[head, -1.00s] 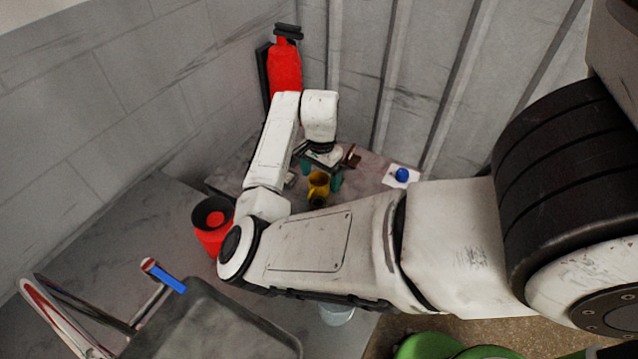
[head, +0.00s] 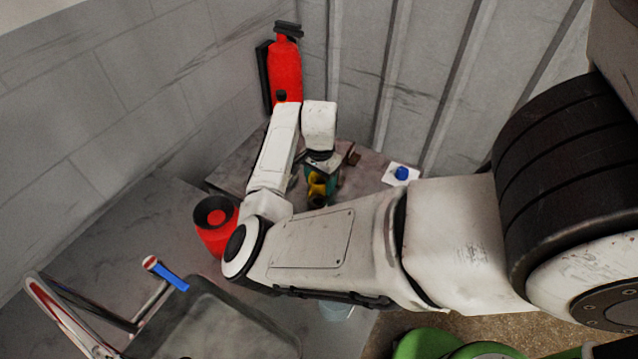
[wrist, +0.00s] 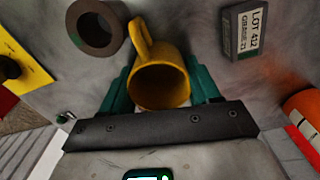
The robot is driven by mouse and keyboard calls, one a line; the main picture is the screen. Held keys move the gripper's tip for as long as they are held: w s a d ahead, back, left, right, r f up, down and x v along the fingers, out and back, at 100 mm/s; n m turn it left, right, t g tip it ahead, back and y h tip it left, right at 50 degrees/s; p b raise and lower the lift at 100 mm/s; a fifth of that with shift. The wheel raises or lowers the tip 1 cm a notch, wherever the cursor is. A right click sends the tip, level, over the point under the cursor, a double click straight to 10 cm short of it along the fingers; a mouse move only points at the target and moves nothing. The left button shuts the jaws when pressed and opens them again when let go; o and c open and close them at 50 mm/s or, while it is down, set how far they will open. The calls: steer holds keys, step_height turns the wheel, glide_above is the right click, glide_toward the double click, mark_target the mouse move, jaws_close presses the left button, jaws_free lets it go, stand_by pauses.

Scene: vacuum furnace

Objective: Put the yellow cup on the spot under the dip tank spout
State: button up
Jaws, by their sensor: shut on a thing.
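The yellow cup (head: 317,188) is on the grey bench in the head view, partly hidden by my arm and fingers. My gripper (head: 321,181) is around it. In the wrist view the yellow cup (wrist: 160,84) sits between the teal fingers of my gripper (wrist: 161,88), one on each side, with its handle pointing up in the picture. The gripper is shut on the cup. I cannot tell whether the cup is clear of the bench. A grey tank (head: 215,318) with a blue-handled tap (head: 168,275) is at the lower left. I cannot make out the spot under a spout.
A red can (head: 214,225) stands left of my arm, and a red extinguisher (head: 286,72) hangs behind. A blue knob on a white plate (head: 401,174) lies right. In the wrist view, a dark ring (wrist: 96,27) and a labelled box (wrist: 242,29) lie near the cup.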

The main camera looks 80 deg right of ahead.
steer(key=shift+c, duration=1.3)
steer(key=shift+r, duration=0.1)
steer(key=shift+r+b, duration=0.4)
steer(key=shift+r, duration=0.15)
steer(key=s+a+r+b, duration=0.1)
steer(key=s+a+r, duration=0.5)
steer(key=s+r, duration=0.5)
steer(key=shift+s+a+r+b, duration=0.15)
steer(key=shift+s+r+b, duration=0.2)
steer(key=shift+s, duration=0.4)
